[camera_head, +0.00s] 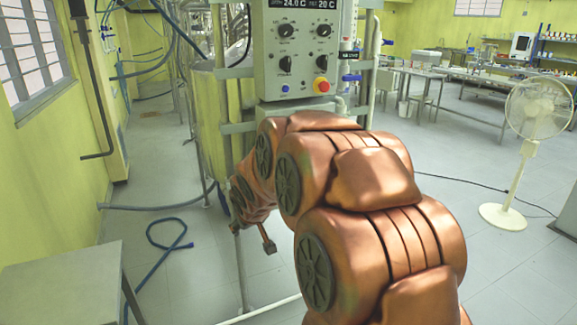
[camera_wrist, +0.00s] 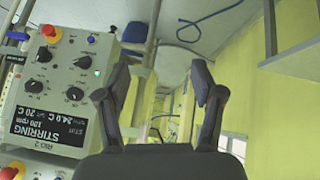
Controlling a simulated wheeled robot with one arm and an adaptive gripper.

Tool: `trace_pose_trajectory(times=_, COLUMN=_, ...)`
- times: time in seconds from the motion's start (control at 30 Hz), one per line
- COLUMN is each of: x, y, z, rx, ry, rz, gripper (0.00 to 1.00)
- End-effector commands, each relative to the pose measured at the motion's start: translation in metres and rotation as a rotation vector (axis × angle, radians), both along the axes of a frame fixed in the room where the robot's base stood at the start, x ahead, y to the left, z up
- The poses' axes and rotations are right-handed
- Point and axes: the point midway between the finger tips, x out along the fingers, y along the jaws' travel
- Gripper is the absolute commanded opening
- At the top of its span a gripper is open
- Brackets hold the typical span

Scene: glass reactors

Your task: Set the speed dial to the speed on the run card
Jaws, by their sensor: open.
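The grey control box (camera_head: 305,50) of the reactor stands at the top of the head view, with several black dials and a display cut off by the top edge. In the wrist view the box (camera_wrist: 60,75) is upside down at left. Its display (camera_wrist: 50,122) reads "STIRRING 100 rpm", 24.0 C and 20 C. The dials (camera_wrist: 74,94) show there too; their labels are too small to read, so I cannot tell which sets speed. My gripper (camera_wrist: 160,70) is open and empty, to the right of the box in the wrist view. I see no run card.
A red button (camera_head: 321,85) and a blue button (camera_head: 285,89) sit below the dials. Metal frame posts and pipes stand around the reactor. A blue hose (camera_head: 170,235) lies on the floor at left. A white fan (camera_head: 538,110) stands at right. A grey table (camera_head: 65,280) is at lower left.

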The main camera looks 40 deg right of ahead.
Motion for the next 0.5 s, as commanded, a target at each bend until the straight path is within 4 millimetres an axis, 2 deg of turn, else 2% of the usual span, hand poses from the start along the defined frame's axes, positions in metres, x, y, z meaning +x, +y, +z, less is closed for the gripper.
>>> trace_pose_trajectory(times=0.03, x=0.017, y=-0.023, z=-0.002, rx=-0.016, ry=-0.054, rz=-0.009, gripper=0.67)
trace_pose_trajectory(times=0.2, x=0.067, y=-0.09, z=0.003, rx=-0.078, ry=-0.243, rz=-0.004, gripper=0.67)
trace_pose_trajectory(times=0.33, x=0.092, y=-0.142, z=0.008, rx=-0.123, ry=-0.387, rz=0.007, gripper=0.67)
trace_pose_trajectory(times=0.5, x=0.108, y=-0.202, z=0.012, rx=-0.174, ry=-0.571, rz=0.034, gripper=0.67)
